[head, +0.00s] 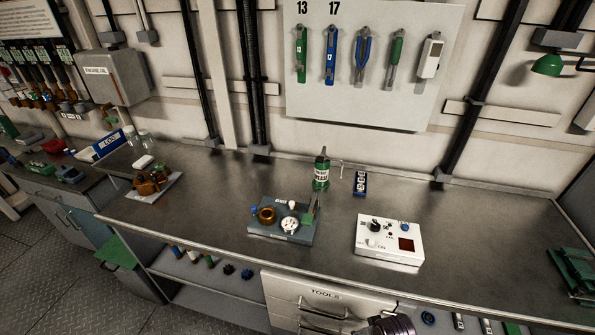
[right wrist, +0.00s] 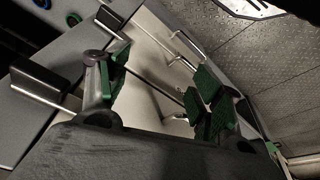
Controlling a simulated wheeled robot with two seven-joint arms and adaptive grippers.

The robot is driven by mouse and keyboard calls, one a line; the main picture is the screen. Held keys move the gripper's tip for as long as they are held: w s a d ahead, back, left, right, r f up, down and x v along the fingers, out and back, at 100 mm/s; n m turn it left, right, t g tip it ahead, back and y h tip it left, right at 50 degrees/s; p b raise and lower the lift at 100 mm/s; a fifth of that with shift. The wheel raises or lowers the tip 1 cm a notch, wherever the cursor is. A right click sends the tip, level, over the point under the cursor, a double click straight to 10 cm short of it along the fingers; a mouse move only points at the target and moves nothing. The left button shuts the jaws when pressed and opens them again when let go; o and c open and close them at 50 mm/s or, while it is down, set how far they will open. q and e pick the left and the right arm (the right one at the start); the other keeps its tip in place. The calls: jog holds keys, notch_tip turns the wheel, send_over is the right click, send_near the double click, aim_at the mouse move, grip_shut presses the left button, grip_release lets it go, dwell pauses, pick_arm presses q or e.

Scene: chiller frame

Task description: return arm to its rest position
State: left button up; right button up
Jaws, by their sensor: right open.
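My right gripper (right wrist: 160,88) shows in the right wrist view. Its two green-padded fingers stand wide apart with nothing between them. Behind the fingers are the pale drawer front and its bar handles, below the bench edge. In the head view only a dark rounded part of my right arm (head: 391,326) shows at the bottom edge, in front of the drawers marked TOOLS (head: 325,294). The fingers of that arm are not seen there. My left gripper and left arm are in neither view.
The metal bench (head: 200,215) carries a grey tray of parts (head: 268,236), a green bottle (head: 321,172), a blue block (head: 360,184) and a white instrument box (head: 389,240). A tool board (head: 373,100) hangs behind. The bench right of the box is mostly clear.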

jog(key=s+d+f+g+b, duration=0.1)
jog(key=s+f, duration=0.3)
jog(key=f, duration=0.8)
jog(key=s+f, duration=0.5)
jog(key=f, duration=0.8)
jog(key=s+d+f, duration=0.1)
jog(key=s+f, duration=0.5)
jog(key=s, duration=0.2)
jog(key=s+d+f+g+b, duration=0.1)
jog(key=s+d+f, duration=0.1)
jog(key=s+f, duration=0.5)
jog(key=s, duration=0.2)
jog(key=shift+s+d, duration=0.25)
jog(key=shift+s, duration=0.05)
jog(key=shift+f, duration=0.1)
dwell(1.7)
